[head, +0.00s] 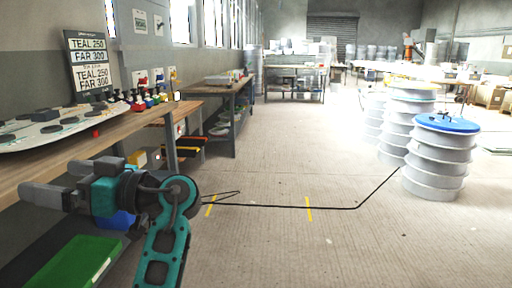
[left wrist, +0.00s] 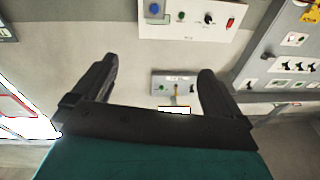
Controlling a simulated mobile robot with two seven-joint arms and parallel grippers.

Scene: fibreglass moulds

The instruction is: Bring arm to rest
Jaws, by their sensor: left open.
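My left gripper (head: 60,182) is at the left of the head view, held out in front of the workbench edge and pointing left. Its two fingers are apart, with nothing between them. In the left wrist view the open fingers (left wrist: 158,88) face a wall with panels beyond them. My right gripper is not in view.
A wooden workbench (head: 150,116) runs along the left wall with a pale board (head: 62,132) on it. A green bin (head: 75,262) sits below. Stacked white drums (head: 432,180) stand at the right.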

